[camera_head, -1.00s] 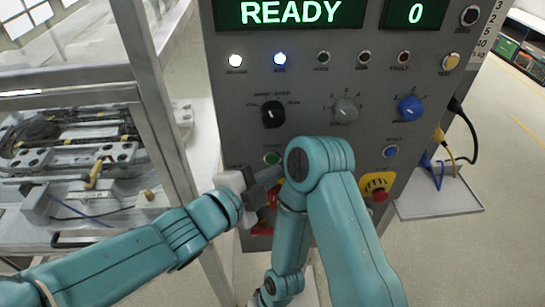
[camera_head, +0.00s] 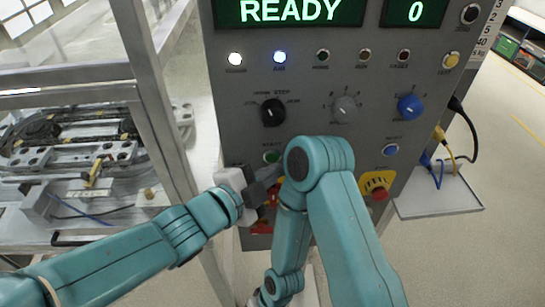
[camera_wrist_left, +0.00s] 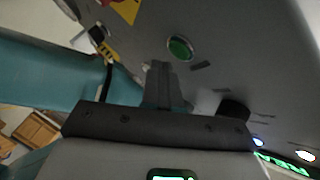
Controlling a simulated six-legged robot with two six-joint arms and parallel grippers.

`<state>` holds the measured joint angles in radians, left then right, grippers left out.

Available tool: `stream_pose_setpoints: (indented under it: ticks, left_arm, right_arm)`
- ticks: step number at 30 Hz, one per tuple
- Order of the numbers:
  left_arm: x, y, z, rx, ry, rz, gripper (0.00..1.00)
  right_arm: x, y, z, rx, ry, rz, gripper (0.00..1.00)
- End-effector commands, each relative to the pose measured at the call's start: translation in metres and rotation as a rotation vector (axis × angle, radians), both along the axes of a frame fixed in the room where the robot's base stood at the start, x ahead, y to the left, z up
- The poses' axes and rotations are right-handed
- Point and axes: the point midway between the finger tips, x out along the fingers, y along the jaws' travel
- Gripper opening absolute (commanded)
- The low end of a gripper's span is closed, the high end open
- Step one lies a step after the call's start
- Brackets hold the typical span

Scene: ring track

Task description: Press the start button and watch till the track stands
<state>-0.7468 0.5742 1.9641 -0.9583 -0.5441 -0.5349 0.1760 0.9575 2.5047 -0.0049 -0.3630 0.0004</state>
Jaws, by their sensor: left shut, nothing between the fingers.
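The grey control panel (camera_head: 330,85) fills the middle of the head view. The round green button (camera_head: 271,157) shows just above my left gripper (camera_head: 277,174), and its label is too small to read. My left gripper is shut and empty, its tips close below the button. In the left wrist view the shut fingers (camera_wrist_left: 159,72) stand beside the green button (camera_wrist_left: 180,47), apart from it in the picture; I cannot tell the gap in depth. The display (camera_head: 290,12) reads READY and the counter (camera_head: 415,13) reads 0.
The panel also bears a black knob (camera_head: 272,112), a blue knob (camera_head: 410,107) and a red button on a yellow plate (camera_head: 378,193). A white and a blue lamp (camera_head: 279,57) are lit. A framed bench with track parts (camera_head: 70,170) stands left; floor is open at right.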

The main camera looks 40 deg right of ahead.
Motion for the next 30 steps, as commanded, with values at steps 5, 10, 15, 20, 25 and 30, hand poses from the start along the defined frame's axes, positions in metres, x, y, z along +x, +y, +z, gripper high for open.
stream_pose_setpoints:
  ticks: [5, 10, 15, 20, 25, 30]
  left_arm:
    - [-0.0002, 0.0001, 0.0, 0.0, 0.0, 0.0, 0.0]
    - [-0.0002, 0.0001, 0.0, 0.0, 0.0, 0.0, 0.0]
    - [-0.0002, 0.0001, 0.0, 0.0, 0.0, 0.0, 0.0]
    - [0.0019, -0.001, 0.0006, 0.0, 0.0, 0.0, 0.0]
    - [0.0064, -0.0039, 0.0003, 0.001, 0.0, -0.001, 0.0]
    - [0.0068, -0.0042, 0.0001, 0.0, 0.0, 0.0, 0.0]
  right_arm:
    - [0.0, 0.0, 0.0, 0.0, 0.0, 0.0, 0.0]
    - [0.0, 0.0, 0.0, 0.0, 0.0, 0.0, 0.0]
    - [0.0, 0.0, 0.0, 0.0, 0.0, 0.0, 0.0]
    - [0.0, 0.0, 0.0013, 0.0, 0.0, 0.0, 0.0]
    - [0.0001, -0.0001, 0.0034, 0.0, 0.0, 0.0, 0.0]
    - [0.0001, 0.0, 0.003, 0.0, 0.0, 0.0, 0.0]
